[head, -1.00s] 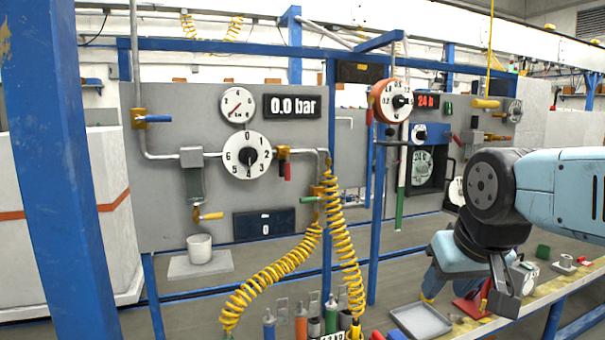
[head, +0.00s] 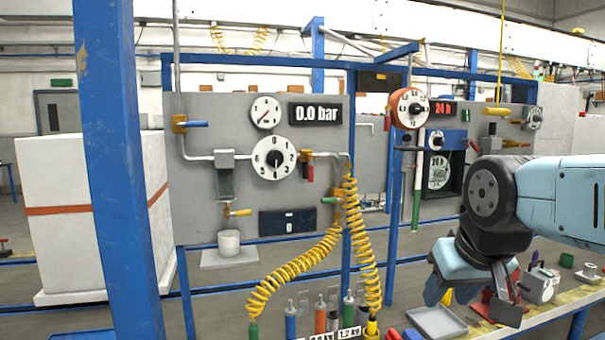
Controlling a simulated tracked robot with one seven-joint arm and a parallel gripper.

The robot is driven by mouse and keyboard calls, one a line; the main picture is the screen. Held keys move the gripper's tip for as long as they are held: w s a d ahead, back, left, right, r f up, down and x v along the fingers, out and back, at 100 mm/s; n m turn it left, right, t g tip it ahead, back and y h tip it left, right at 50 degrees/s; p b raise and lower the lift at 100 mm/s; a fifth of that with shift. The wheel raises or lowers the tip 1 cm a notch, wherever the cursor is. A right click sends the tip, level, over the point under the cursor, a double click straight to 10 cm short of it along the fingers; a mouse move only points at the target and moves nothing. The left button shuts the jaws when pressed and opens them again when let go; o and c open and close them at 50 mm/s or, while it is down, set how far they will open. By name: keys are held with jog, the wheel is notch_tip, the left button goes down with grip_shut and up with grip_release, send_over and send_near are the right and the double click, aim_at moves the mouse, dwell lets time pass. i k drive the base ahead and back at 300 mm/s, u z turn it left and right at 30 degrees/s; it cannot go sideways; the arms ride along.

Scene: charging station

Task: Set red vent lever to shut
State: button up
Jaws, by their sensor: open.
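A small red lever (head: 310,173) hangs straight down from a brass valve (head: 306,155) on the grey panel, just right of the white numbered dial (head: 274,158). A pipe runs from the valve towards the yellow coiled hose. This appears to be the vent lever; no label on it is readable. My gripper (head: 507,298) is at the lower right, pointing down over the workbench. It is open and holds nothing that I can see. It is well right of the red lever and lower, apart from it. Part of it is hidden behind my wrist.
A blue post (head: 115,180) stands at the left front, and another blue upright (head: 390,240) right of the panel. Yellow coiled hoses (head: 300,260) hang below the valve. A blue-handled valve (head: 190,124) is at the panel's left. A grey tray (head: 437,321) lies below my gripper.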

aim_at(311, 174)
jog(key=i, duration=0.85)
jog(key=z, duration=0.05)
